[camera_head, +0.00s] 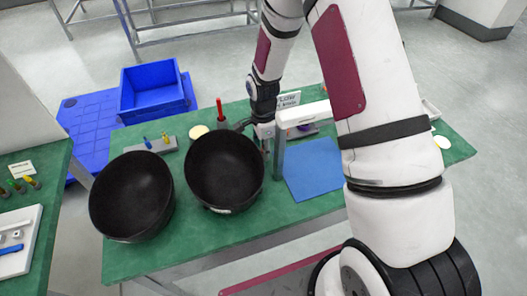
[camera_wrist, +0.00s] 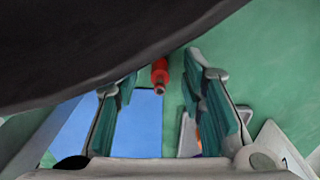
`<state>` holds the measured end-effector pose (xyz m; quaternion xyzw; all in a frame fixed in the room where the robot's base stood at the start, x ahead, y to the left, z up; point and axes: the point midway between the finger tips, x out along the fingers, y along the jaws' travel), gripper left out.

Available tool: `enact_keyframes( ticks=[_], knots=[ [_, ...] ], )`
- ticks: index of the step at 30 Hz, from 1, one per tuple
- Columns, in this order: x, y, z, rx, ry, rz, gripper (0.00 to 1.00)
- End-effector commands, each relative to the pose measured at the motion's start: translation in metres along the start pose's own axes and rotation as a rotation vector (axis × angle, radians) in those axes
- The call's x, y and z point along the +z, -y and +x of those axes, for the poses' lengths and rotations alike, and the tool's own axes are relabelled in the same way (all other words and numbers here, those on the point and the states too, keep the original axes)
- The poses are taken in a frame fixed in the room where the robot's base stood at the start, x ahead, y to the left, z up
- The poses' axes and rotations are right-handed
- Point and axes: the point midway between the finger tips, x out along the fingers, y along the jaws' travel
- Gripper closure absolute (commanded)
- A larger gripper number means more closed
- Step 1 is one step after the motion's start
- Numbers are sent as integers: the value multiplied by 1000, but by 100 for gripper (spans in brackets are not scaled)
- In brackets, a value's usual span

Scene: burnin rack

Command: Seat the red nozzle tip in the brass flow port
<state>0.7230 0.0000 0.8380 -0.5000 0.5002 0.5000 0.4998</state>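A red nozzle tip (camera_wrist: 160,70) with a grey metal end shows in the wrist view, between the two fingers of my gripper (camera_wrist: 162,75). The fingers are apart, with a visible gap on each side of the red piece, so my gripper is open. In the head view my gripper (camera_head: 265,140) points down just right of a black bowl, which partly hides it. A red upright piece (camera_head: 219,104) stands in a dark holder behind that bowl; I cannot tell whether it belongs to the task. I cannot make out the brass flow port.
The black bowl (camera_head: 224,170) is very close to my gripper and also fills the top of the wrist view (camera_wrist: 90,40). Another black bowl (camera_head: 132,195) stands to its left. A blue bin (camera_head: 152,90) stands behind.

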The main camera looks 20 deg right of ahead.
Motion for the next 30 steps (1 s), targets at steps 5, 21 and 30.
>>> enact_keyframes(
  ticks=[5,21,30],
  knots=[
    [0,0,6,-1,0,1,63],
    [0,0,5,-1,0,1,100],
    [0,2,-13,-4,0,2,100]
  ],
)
